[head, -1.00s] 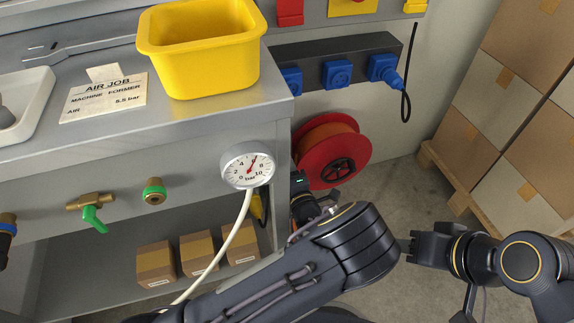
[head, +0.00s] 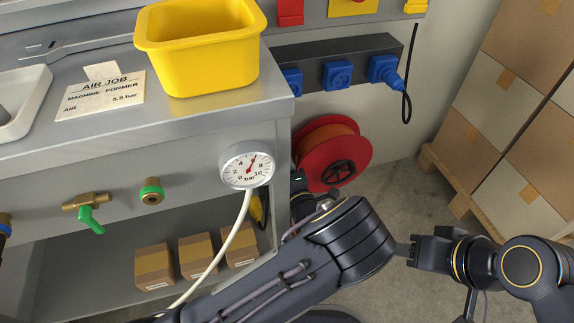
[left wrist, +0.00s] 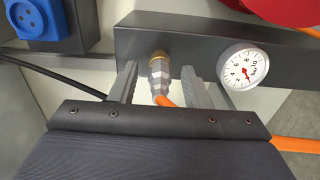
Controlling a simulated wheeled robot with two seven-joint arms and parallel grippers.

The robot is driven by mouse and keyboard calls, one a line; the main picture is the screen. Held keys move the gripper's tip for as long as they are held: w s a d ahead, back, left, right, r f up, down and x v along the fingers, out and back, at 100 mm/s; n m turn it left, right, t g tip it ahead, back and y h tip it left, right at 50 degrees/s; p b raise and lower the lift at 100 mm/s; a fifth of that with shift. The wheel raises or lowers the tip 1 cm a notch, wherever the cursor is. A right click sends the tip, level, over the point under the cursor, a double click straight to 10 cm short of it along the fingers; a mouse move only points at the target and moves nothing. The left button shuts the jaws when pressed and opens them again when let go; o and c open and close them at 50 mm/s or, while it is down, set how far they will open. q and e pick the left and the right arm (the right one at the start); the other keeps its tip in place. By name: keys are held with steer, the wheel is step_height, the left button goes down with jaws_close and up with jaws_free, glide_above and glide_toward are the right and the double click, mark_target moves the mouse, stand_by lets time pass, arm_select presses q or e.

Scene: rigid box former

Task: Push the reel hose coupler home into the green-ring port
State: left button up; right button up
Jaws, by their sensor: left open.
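The green-ring port (head: 152,192) is a brass fitting on the bench front in the head view, with nothing plugged in. In the left wrist view the coupler (left wrist: 160,76), a silver body on an orange hose, sits at a brass fitting (left wrist: 159,55) on a dark block. My left gripper (left wrist: 159,71) is open, with one finger on each side of the coupler and gaps visible. In the head view that gripper is mostly hidden behind my arm, by the bench's right end. My right gripper (head: 409,252) is away to the right over the floor; its jaw opening is unclear.
A red hose reel (head: 360,150) hangs behind the bench end. A pressure gauge (head: 247,164) with a white hose is on the bench front. A brass valve (head: 88,201) with a green lever is left of the port. Boxes (head: 154,267) stand on the shelf below.

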arm_select(q)
steer(key=shift+b, duration=0.55)
stand_by(0.5)
jaws_close()
stand_by(0.4)
steer(key=shift+s, duration=0.1)
steer(key=shift+b+v, duration=0.35)
steer(key=shift+v, duration=2.55)
steer(key=shift+s, duration=0.1)
